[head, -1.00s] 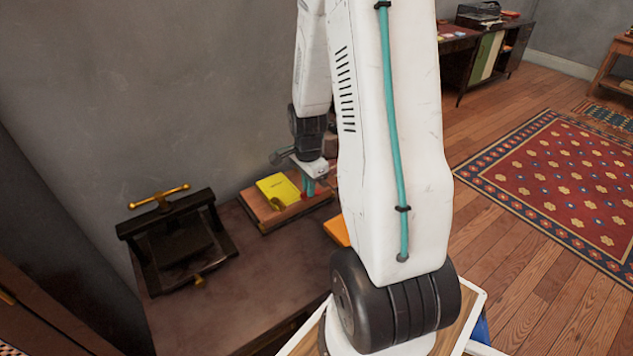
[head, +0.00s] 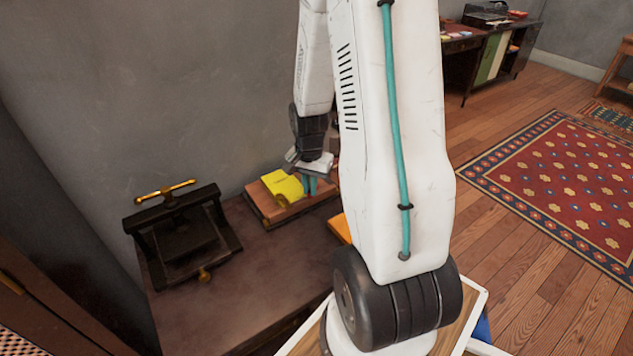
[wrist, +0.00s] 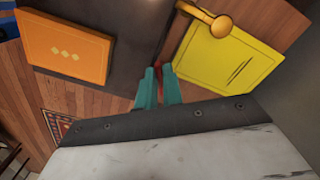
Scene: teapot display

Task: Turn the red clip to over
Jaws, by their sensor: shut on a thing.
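The red clip (wrist: 168,73) shows as a small red patch between my fingertips in the wrist view, at the edge of the wooden board beside a yellow booklet (wrist: 226,60). My gripper (wrist: 158,88) has teal fingers and is shut on the clip. In the head view my gripper (head: 309,185) reaches down to the front of the board (head: 290,213), right of the yellow booklet. The fingers hide most of the clip there. A brass knob and bar (wrist: 213,20) cross the booklet's corner in the wrist view.
An orange box or book (head: 339,228) lies to the right on the dark table (head: 235,290), partly behind my arm. A black press with a brass handle (head: 180,240) stands at the left. The table's front is clear. A grey wall rises close behind.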

